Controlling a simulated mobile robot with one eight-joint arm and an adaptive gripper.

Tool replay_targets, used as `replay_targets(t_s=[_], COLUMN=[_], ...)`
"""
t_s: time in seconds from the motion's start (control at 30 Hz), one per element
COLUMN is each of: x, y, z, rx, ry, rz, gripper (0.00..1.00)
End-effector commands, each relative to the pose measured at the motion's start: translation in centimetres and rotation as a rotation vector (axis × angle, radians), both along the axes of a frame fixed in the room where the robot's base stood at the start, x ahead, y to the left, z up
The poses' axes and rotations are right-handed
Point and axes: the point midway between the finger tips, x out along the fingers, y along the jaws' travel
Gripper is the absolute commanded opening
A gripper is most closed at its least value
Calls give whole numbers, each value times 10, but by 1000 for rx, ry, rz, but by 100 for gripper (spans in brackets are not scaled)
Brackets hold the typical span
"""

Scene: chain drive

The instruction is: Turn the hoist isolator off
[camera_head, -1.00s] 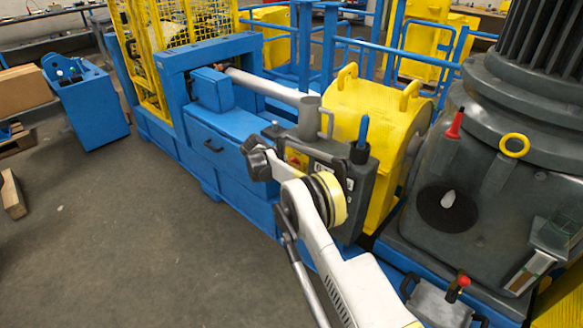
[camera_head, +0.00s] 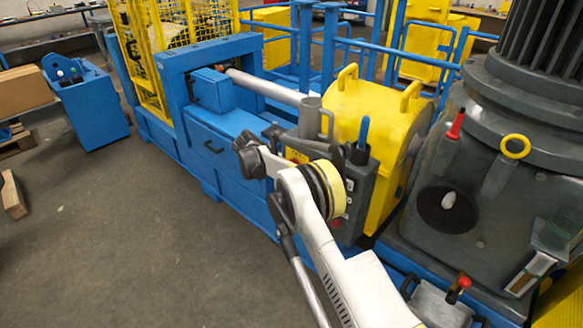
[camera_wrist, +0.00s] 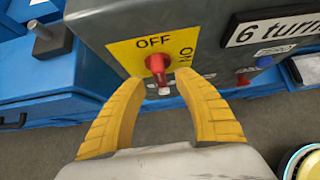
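The isolator's red handle (camera_wrist: 156,66) sits on a yellow plate (camera_wrist: 152,50) marked OFF at the top and ON, turned sideways, at the right. The handle has a pale tip at its lower end; foreshortening keeps me from telling which mark it is set to. The plate is on a grey control box (camera_wrist: 98,22), which also shows in the head view (camera_head: 358,200). My gripper (camera_wrist: 158,88) is open, its two yellow fingers to the left and right of the handle's lower end. I see no clear contact. In the head view my arm hides most of the plate.
A sign reading "6 turn", cut off (camera_wrist: 265,26), and a red button (camera_wrist: 242,79) are right of the plate. A blue-gripped lever (camera_head: 363,132) rises by the box. A yellow drum cover (camera_head: 372,115) and a large grey motor housing (camera_head: 500,210) stand behind and right.

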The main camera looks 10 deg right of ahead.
Motion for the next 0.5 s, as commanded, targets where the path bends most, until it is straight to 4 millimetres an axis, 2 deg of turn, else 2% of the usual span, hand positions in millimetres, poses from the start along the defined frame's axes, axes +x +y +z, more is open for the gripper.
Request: replay_targets(t_s=[0.1,0.23,0.5], x=[-12,-23,-32], y=[17,32,45], z=[21,39,55], rx=[-1,-1,0], ry=[0,-1,0], rz=[4,1,0], gripper=[38,38,38])
